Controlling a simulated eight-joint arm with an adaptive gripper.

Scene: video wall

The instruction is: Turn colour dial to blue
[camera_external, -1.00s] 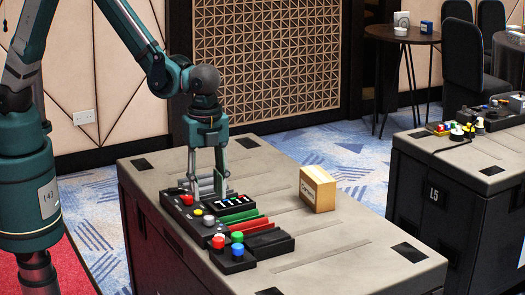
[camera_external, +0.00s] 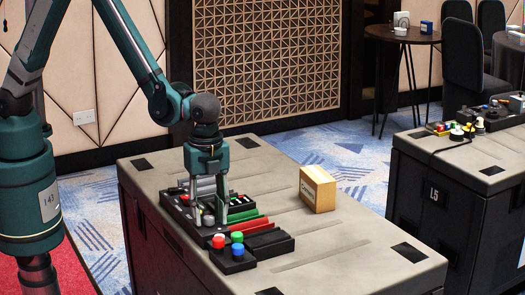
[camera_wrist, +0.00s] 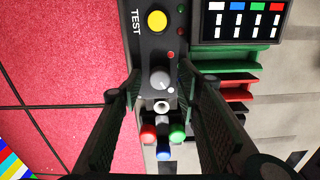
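The grey dial (camera_wrist: 160,78) sits on the dark control panel (camera_wrist: 149,45) and has a white dot beside its lower right edge. In the wrist view my gripper (camera_wrist: 160,82) is open, with one finger on each side of the dial; I cannot tell whether either finger touches it. In the external view my gripper (camera_external: 208,217) points down low over the panel, and the dial (camera_external: 208,220) shows between its fingers. A dark unit (camera_wrist: 242,22) with white, blue, green and red marks lies to the upper right in the wrist view.
A yellow button (camera_wrist: 157,21) marked TEST is above the dial. Red (camera_wrist: 148,133), green (camera_wrist: 178,133) and blue (camera_wrist: 164,154) knobs are below it. Green and red bars (camera_external: 245,215) lie beside the panel. A cardboard box (camera_external: 318,189) stands to the right on the case top.

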